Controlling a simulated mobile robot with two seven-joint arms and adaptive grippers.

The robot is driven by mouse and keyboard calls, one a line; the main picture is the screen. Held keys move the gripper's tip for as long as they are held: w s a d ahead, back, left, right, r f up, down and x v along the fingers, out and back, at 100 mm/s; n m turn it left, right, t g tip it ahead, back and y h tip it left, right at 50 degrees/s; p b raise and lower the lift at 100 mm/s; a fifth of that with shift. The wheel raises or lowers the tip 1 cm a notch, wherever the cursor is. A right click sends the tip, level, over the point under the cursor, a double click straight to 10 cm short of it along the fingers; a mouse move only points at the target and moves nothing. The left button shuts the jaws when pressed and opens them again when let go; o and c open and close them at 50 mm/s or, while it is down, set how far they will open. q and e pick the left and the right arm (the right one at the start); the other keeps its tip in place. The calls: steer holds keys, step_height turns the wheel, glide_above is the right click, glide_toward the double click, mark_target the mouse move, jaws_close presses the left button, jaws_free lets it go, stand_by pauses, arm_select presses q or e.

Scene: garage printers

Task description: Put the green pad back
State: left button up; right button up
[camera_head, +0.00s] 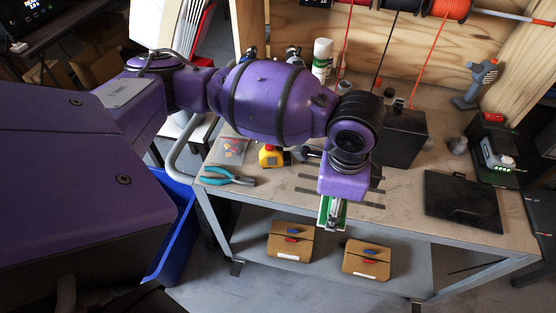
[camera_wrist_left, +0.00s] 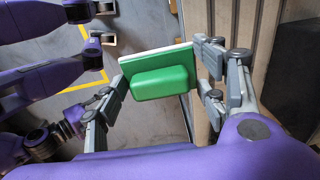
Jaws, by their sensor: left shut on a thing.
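The green pad (camera_wrist_left: 162,80) has a white backing edge and sits between the two grey fingers of my left gripper (camera_wrist_left: 165,72). The gripper is shut on it from both sides. In the head view a green and white strip of the pad (camera_head: 325,213) shows below my left gripper (camera_head: 333,209), at the front edge of the workbench (camera_head: 410,213). The purple wrist hides most of the gripper and pad there. I cannot tell from this view whether the pad touches the bench edge.
On the bench are teal pliers (camera_head: 228,176), a yellow tool (camera_head: 271,156), a white bottle (camera_head: 321,60), a black box (camera_head: 402,137) and a black flat plate (camera_head: 463,201). Two cardboard bins (camera_head: 291,243) (camera_head: 367,260) sit on the lower shelf. A blue bin (camera_head: 174,235) stands at left.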

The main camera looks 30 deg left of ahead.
arm_select(q)
steer(key=shift+w+d, duration=0.15)
steer(key=shift+g, duration=0.3)
steer(key=w+a+f, duration=0.2)
steer(key=w+f, duration=0.1)
steer(key=w+a+f+b, duration=0.1)
steer(key=w+a+f, duration=0.1)
steer(key=w+f, duration=0.1)
steer(key=w+a+f, duration=0.3)
steer(key=w, duration=0.2)
steer(key=shift+w+a+f, duration=0.15)
steer(key=shift+w, duration=0.05)
step_height(320, 180, down, 4)
steer(key=shift+w+a+r+b, duration=0.15)
steer(key=shift+r+b, duration=0.05)
steer(key=shift+b, duration=0.1)
arm_select(e)
steer(key=shift+s+d+f, duration=0.25)
steer(key=shift+d+f, duration=0.15)
steer(key=shift+f, duration=0.3)
steer(key=shift+s, duration=0.15)
arm_select(q)
steer(key=o, duration=1)
arm_select(e)
steer(key=shift+s+d, duration=0.1)
steer(key=shift+d, duration=0.15)
arm_select(q)
steer(key=shift+o, duration=0.2)
